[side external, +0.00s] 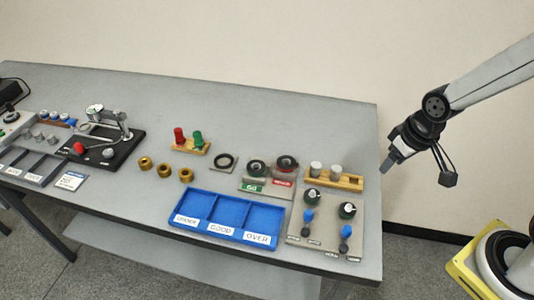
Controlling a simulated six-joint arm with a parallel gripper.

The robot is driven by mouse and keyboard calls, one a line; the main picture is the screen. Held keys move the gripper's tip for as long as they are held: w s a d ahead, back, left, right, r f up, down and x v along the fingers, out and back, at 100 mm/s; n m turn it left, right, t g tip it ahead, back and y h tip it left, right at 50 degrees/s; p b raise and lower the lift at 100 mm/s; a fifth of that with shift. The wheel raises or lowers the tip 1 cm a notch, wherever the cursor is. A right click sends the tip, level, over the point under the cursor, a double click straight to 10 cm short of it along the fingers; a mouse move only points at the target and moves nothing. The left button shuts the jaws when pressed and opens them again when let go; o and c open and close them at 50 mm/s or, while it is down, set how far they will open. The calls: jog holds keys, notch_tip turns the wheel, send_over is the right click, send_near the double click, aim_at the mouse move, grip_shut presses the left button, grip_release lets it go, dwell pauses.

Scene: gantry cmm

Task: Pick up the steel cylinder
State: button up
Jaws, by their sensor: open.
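Two light grey, steel-looking cylinders stand upright side by side in a wooden block at the table's right end, a left one (316,169) and a right one (335,172).
A blue three-part tray (228,198) lies at the table's front middle. A panel with knobs and blue plungers (318,243) is in front of the wooden block (351,183). Brass rings (165,170), ring gauges (258,168) and a dial stand (122,135) lie farther left. The back strip is clear.

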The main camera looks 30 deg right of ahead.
jog(key=o, duration=0.4)
jog(key=shift+c, duration=0.2)
jog(key=n+g, duration=0.2)
jog(key=n, duration=1.4)
send_over(336, 168)
jog(key=s, duration=0.1)
notch_tip(336, 168, down, 6)
jog(key=shift+d+r, duration=0.1)
jog(key=shift+r, duration=0.1)
jog(key=shift+w+f+n+g, duration=0.3)
jog(key=shift+w+f+n, duration=0.2)
jog(key=shift+n, duration=0.5)
jog(key=shift+f, duration=0.1)
